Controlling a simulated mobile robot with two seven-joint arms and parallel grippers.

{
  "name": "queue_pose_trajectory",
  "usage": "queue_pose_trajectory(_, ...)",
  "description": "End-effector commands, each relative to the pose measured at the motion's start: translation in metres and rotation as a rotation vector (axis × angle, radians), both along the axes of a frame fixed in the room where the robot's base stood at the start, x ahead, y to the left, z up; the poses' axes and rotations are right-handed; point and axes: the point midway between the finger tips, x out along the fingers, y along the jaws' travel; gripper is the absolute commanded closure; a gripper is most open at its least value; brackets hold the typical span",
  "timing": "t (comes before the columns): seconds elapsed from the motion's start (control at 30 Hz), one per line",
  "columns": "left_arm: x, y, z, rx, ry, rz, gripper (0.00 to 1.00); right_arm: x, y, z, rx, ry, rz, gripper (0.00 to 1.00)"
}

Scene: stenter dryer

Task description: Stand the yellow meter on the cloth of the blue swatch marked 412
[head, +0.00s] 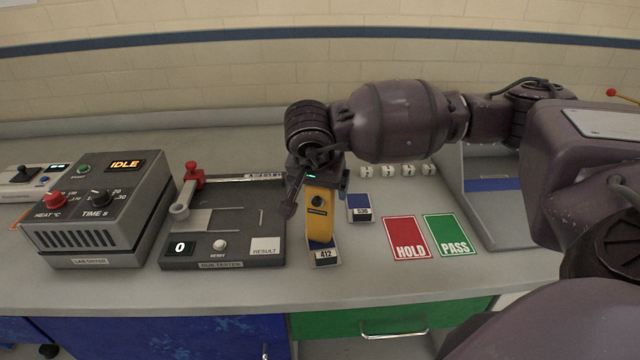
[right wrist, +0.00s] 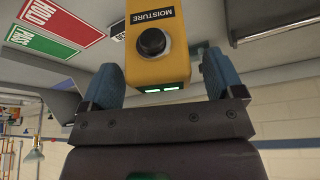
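The yellow meter (head: 320,226) stands upright on the swatch marked 412 (head: 326,257), with its foot over the cloth. Only a little blue cloth shows around the foot. My right gripper (head: 316,200) is around the meter's upper part, one finger on each side. In the right wrist view, the meter (right wrist: 155,72), labelled MOISTURE, is between the blue fingers of this gripper (right wrist: 160,66). A gap shows beside the meter, so the fingers look open. The meter's foot is out of sight in that view. My left gripper is not in view.
A second blue swatch, 536 (head: 360,208), lies just right of the meter. The rub tester (head: 223,222) is close on the left, with the lab dryer (head: 98,212) beyond. Red HOLD (head: 407,238) and green PASS (head: 447,235) cards lie to the right. The counter's front strip is clear.

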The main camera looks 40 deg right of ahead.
Motion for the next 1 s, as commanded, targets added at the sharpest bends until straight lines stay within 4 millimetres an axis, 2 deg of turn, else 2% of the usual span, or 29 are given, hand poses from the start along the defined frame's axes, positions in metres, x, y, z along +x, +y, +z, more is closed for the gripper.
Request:
queue_pose_trajectory(0.27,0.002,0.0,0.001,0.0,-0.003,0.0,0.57,-0.001,0.001,0.004,0.001,-0.001,0.0,0.13)
queue_pose_trajectory(0.37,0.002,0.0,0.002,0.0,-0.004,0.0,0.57,-0.003,0.005,0.014,0.0,-0.002,0.002,0.13)
queue_pose_trajectory(0.73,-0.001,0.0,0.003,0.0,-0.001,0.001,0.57,-0.019,0.024,0.075,0.001,-0.004,0.002,0.13)
queue_pose_trajectory(1.0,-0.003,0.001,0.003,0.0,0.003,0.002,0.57,-0.025,0.032,0.098,0.0,-0.001,0.0,0.13)
